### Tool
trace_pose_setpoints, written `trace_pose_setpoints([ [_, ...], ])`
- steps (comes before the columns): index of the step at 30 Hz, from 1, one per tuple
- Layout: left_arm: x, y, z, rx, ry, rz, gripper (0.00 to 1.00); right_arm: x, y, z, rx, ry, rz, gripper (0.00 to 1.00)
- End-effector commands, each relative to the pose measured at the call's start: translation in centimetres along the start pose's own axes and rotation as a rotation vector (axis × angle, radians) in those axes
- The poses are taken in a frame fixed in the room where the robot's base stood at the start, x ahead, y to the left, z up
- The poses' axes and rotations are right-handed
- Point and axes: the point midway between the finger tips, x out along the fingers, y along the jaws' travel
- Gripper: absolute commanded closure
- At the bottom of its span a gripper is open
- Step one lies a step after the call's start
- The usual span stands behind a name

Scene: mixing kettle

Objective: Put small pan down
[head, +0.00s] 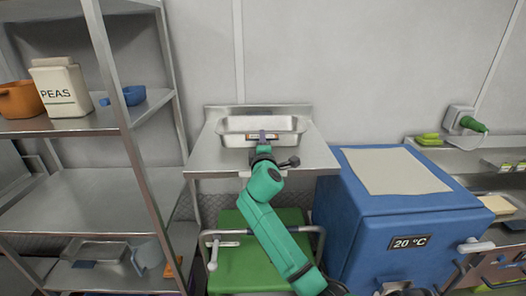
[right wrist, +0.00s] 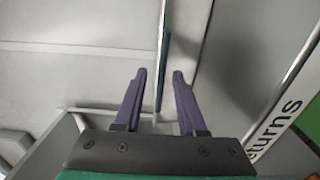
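A shallow rectangular steel pan (head: 285,126) sits level on the steel table (head: 315,160) in the middle of the head view. My right gripper (head: 262,136) is at the pan's near side, where it hides part of the near wall. In the right wrist view, the two purple fingers of my right gripper (right wrist: 159,76) stand apart. A thin blue-grey strip (right wrist: 162,70) runs between them, with gaps on both sides; I cannot tell what it is. A small blue pan or bowl (head: 133,95) stands on the left shelf. My left gripper is out of view.
A steel rack (head: 75,190) on the left holds an orange pot (head: 20,100) and a PEAS container (head: 61,88). A blue box (head: 400,235) with a pale top stands right of the table. A green cart (head: 235,260) is below. The table is free beside the steel pan.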

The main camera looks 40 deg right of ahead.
Motion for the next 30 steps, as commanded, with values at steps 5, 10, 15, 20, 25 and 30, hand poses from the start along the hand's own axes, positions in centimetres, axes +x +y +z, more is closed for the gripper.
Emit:
trace_pose_setpoints([
  [5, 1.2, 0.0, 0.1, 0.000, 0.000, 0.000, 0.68, -3.8, -0.5, -0.1, 0.003, 0.003, 0.000, 0.60],
  [10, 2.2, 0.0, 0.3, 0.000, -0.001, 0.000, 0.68, -8.0, -0.4, 0.0, 0.004, 0.002, -0.001, 0.60],
  [15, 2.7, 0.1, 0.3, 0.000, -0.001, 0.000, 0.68, -10.3, -0.2, 0.0, 0.002, 0.002, 0.000, 0.60],
  [20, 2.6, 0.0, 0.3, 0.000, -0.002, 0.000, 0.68, -10.7, 0.0, 0.1, 0.002, 0.000, -0.001, 0.60],
  [25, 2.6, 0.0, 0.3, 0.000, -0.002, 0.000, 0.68, -10.6, 0.0, 0.0, 0.002, 0.000, -0.001, 0.60],
  [30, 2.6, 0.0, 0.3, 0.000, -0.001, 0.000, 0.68, -10.6, 0.0, 0.0, 0.002, 0.000, -0.001, 0.60],
])
